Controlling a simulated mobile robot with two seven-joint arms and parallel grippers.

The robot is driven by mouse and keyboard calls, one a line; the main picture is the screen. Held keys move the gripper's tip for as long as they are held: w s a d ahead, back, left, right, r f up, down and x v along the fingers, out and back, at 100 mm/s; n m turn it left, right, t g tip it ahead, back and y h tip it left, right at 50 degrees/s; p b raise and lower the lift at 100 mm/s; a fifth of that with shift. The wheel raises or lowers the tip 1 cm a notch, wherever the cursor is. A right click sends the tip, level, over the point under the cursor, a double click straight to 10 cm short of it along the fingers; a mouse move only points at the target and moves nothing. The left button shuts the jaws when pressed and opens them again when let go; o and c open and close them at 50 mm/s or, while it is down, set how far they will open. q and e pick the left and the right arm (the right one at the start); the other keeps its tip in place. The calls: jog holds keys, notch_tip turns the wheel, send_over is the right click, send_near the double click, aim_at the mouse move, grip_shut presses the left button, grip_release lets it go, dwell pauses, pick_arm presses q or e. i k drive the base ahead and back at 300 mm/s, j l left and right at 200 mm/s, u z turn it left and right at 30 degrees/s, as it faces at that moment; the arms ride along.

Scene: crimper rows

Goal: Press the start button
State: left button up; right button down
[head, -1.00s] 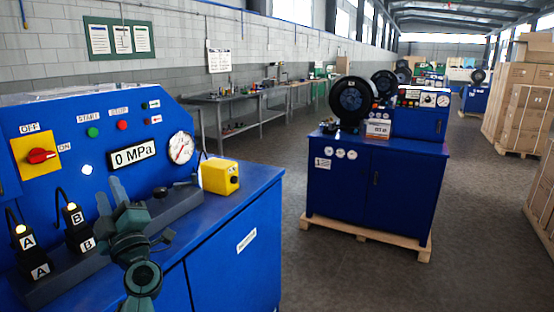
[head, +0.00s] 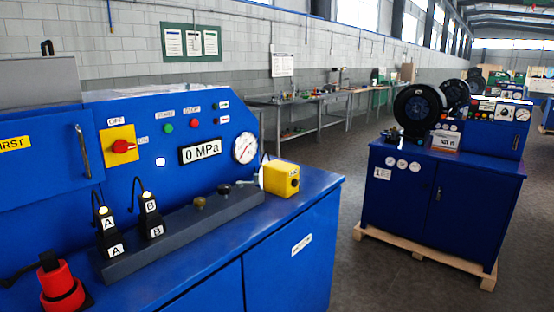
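The green start button (head: 168,128) is on the sloped blue panel (head: 215,125), under a small label reading START. A red stop button (head: 193,125) sits just to its right under its own label. To the left is a red rotary switch (head: 122,146) on a yellow plate with OFF and ON labels. Below the buttons, a display (head: 200,150) reads 0 MPa and a small white lamp (head: 160,162) looks lit. Neither of my grippers is in the head view, and nothing covers the start button.
A grey ledge (head: 185,233) carries plugs marked A and B and small knobs. A yellow box (head: 281,178) stands at its right end. A red object (head: 62,287) is at lower left. A second blue machine (head: 440,200) stands across the open floor (head: 335,150).

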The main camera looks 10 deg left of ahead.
aim_at(167, 127)
jog(key=u, duration=1.55)
